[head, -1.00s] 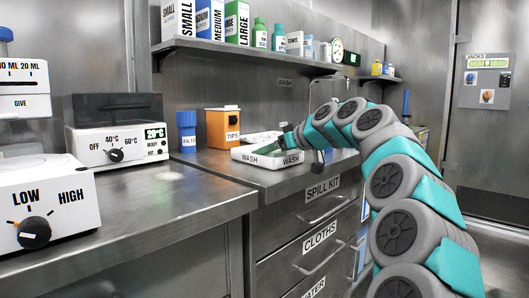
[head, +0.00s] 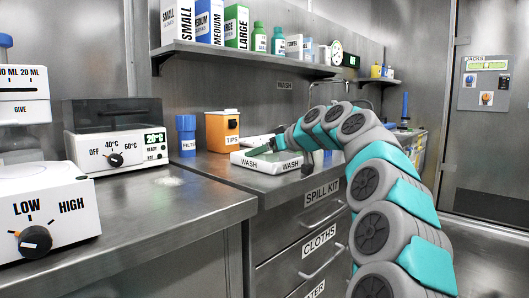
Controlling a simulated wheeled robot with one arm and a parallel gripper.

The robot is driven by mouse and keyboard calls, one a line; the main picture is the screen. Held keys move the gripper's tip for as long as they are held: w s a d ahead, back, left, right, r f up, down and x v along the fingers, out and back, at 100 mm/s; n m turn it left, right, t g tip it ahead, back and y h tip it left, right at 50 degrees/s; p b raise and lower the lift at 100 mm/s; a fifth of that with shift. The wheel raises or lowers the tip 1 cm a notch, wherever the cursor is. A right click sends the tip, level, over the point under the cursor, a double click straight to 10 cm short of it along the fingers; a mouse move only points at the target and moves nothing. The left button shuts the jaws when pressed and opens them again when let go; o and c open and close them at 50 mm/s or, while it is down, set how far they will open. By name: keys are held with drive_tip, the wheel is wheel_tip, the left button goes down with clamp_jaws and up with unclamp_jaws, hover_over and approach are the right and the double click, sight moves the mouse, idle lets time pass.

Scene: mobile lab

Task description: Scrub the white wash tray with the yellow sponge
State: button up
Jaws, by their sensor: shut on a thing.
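The white wash tray (head: 266,162), marked WASH on its sides, sits on the steel counter near its right front corner. Its inside looks greenish. My arm arches over from the right, and my gripper (head: 274,145) reaches down into the tray at its back right part. The fingers are small and dark here, and their tips are partly hidden by the arm and the tray. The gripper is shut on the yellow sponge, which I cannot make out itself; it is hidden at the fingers.
An orange TIPS box (head: 222,131) and a blue FILTER bottle (head: 186,135) stand left of the tray. A heater (head: 115,145) and a dial unit (head: 42,213) are further left. A loaded shelf (head: 250,58) hangs above.

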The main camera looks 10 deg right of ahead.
sight(271, 151)
drive_tip(key=shift+s+d+b, duration=0.4)
drive_tip(key=shift+s+d, duration=0.1)
drive_tip(key=shift+s, duration=0.25)
drive_tip(key=shift+s+d+b, duration=0.4)
drive_tip(key=shift+s+d, duration=0.05)
drive_tip(key=shift+s, duration=0.25)
drive_tip(key=shift+w+a+p, duration=0.45)
drive_tip(key=shift+w+a, duration=0.2)
drive_tip(key=shift+w, duration=0.35)
drive_tip(key=shift+w+a+f, duration=0.15)
drive_tip(key=shift+w+a, duration=0.15)
drive_tip(key=shift+w, duration=0.1)
drive_tip(key=shift+a+f, duration=0.1)
drive_tip(key=shift+f, duration=0.1)
drive_tip(key=shift+w+r+p, duration=0.15)
drive_tip(key=shift+r+p, duration=2.95)
drive_tip(key=shift+r, duration=1.15)
